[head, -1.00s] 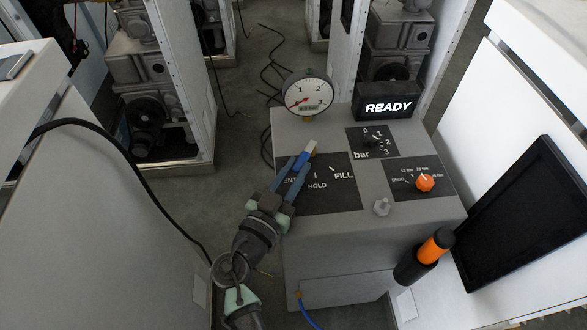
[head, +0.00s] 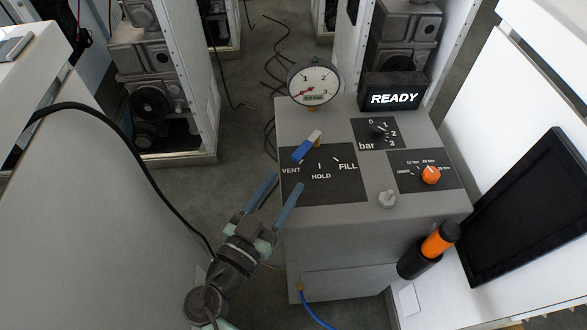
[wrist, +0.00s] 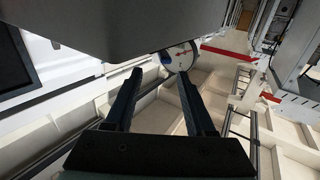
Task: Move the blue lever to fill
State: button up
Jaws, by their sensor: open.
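The blue lever (head: 305,149) is on the black VENT/HOLD/FILL panel (head: 325,190) on top of the grey box. It has a pale far end and lies slanted, with its blue near end toward the VENT mark at left. The FILL label (head: 348,167) is at the panel's right. My gripper (head: 286,182) is open and empty, to the lower left of the lever and apart from it. The wrist view shows the two spread fingers (wrist: 157,90) with nothing clearly between them; a small blue patch near the gauge there may be the lever.
A round gauge (head: 313,82), its needle low, and a READY sign (head: 394,95) stand behind the panel. A bar knob (head: 378,131), an orange knob (head: 431,175) and a grey knob (head: 387,199) are to the right. An orange-black handle (head: 438,241) stands at the box's right side.

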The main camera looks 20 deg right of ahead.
jog(key=v, duration=0.5)
jog(key=shift+s+a+b, duration=0.2)
jog(key=shift+s+b, duration=0.05)
jog(key=shift+b, duration=0.05)
